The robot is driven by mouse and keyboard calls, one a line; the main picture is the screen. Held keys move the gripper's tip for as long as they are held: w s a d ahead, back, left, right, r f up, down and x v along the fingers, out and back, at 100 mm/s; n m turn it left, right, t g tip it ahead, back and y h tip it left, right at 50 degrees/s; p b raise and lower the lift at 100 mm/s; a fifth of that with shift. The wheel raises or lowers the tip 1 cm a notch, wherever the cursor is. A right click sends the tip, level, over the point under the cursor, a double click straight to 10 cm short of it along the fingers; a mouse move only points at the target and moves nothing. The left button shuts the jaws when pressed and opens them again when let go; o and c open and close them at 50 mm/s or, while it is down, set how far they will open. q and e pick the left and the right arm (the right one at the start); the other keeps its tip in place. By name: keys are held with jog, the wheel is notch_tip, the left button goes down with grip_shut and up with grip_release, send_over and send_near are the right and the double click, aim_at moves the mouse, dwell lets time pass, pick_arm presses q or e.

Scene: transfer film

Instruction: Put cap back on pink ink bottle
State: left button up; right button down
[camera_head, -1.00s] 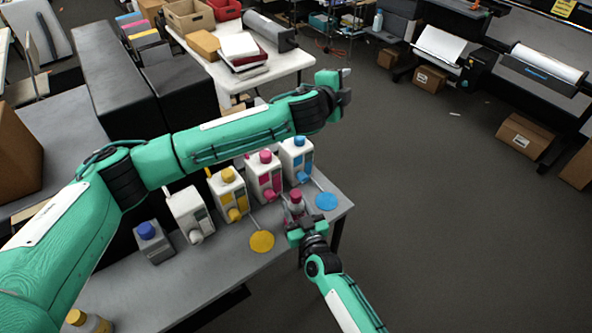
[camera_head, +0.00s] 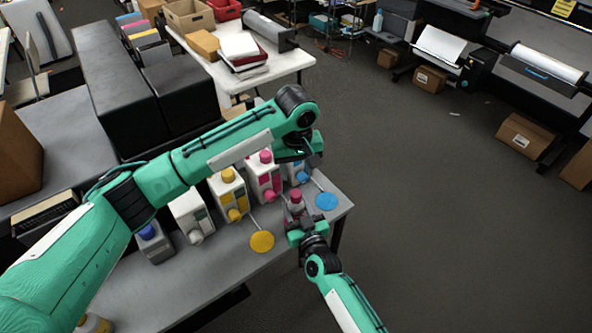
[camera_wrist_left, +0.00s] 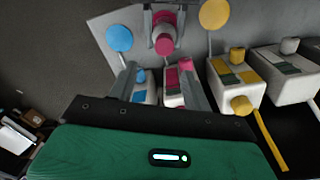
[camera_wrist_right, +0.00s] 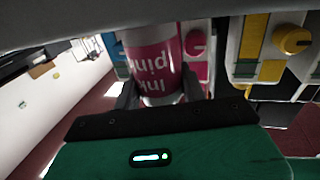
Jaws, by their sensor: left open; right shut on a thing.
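The pink ink bottle (camera_head: 297,197) stands upright near the table's front right, its label facing the right wrist camera (camera_wrist_right: 152,62). My right gripper (camera_head: 299,221) is shut on it from the front. Its top is a round pink piece, seen in the left wrist view (camera_wrist_left: 164,46); it looks like a cap, but I cannot tell if it is seated. My left gripper (camera_head: 305,164) is open and empty, pointing down over the pink and blue ink tanks, behind the bottle. Its fingers show spread in the left wrist view (camera_wrist_left: 160,78).
The pink tank (camera_head: 264,180), mostly hidden blue tank (camera_head: 301,177), yellow tank (camera_head: 230,198) and white tank (camera_head: 190,213) stand in a row. A yellow disc (camera_head: 262,241) and blue disc (camera_head: 326,201) lie either side of the bottle.

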aim_at(296, 193)
pick_arm(q)
jog(key=shift+s+a+n, duration=0.15)
jog(key=shift+s+n, duration=0.15)
jog(key=shift+s, duration=0.05)
jog(key=shift+f, duration=4.05)
grip_shut()
